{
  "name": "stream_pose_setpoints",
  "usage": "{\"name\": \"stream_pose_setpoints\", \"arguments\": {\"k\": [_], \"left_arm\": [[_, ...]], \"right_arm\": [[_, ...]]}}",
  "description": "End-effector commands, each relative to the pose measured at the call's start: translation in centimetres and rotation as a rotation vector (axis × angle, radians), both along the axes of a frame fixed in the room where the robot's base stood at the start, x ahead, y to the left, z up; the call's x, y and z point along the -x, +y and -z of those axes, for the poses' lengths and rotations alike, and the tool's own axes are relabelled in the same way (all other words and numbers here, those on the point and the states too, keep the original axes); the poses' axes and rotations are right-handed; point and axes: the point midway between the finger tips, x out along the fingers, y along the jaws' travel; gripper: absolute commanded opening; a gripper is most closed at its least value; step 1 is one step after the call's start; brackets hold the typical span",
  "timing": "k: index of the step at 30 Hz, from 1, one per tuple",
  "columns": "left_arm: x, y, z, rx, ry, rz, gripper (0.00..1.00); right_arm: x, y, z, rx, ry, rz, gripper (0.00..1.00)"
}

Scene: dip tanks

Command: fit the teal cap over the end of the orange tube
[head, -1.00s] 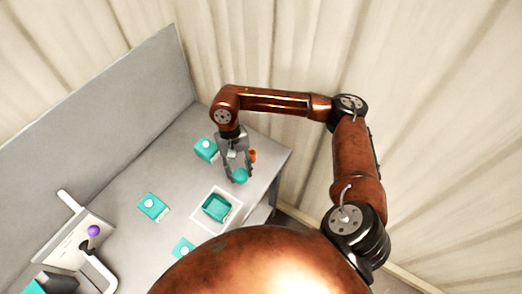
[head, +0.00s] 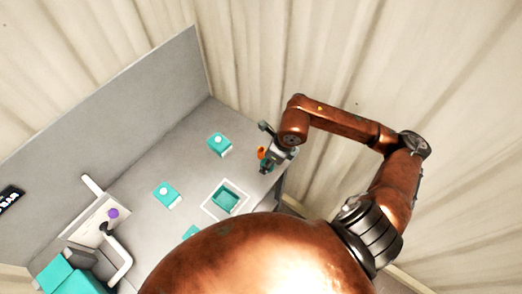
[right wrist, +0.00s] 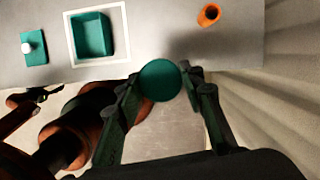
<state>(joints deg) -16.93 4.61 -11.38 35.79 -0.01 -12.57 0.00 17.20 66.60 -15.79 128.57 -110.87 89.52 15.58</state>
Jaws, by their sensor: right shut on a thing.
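The teal cap (right wrist: 160,80) is round and sits between the fingertips of my right gripper (right wrist: 162,88) in the right wrist view. The gripper is shut on it. In the head view my right gripper (head: 268,164) is at the right end of the bench and hides most of the cap. The orange tube (head: 262,152) shows just left of this gripper, partly covered. In the right wrist view the orange tube (right wrist: 209,13) has an open dark end. It is apart from the cap, up and to the right. My left gripper is not in view.
A teal open tank (head: 225,197) sits in a white square frame on the grey bench (head: 170,160). Several teal blocks with white knobs (head: 219,145) stand around it. A white stand with a purple ball (head: 113,213) is at the left. A grey wall panel (head: 120,110) backs the bench.

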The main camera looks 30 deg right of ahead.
Motion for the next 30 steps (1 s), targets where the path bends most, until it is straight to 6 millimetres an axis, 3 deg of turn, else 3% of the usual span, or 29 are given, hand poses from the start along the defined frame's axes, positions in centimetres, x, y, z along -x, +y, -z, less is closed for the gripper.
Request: {"name": "stream_pose_setpoints", "arguments": {"k": [8, 20, 24, 30], "left_arm": [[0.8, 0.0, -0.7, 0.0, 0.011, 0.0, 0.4], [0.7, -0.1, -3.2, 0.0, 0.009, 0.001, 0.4], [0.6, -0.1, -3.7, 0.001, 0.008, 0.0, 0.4], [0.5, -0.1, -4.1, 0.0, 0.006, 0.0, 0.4]], "right_arm": [[-0.5, -0.8, -0.4, -0.003, 0.002, 0.178, 0.2], [-8.8, -3.7, 3.4, -0.005, 0.005, 0.18, 0.2], [-10.6, -4.3, 6.3, -0.004, 0.006, 0.179, 0.2], [-12.3, -4.9, 8.4, -0.003, 0.004, 0.176, 0.2]]}}
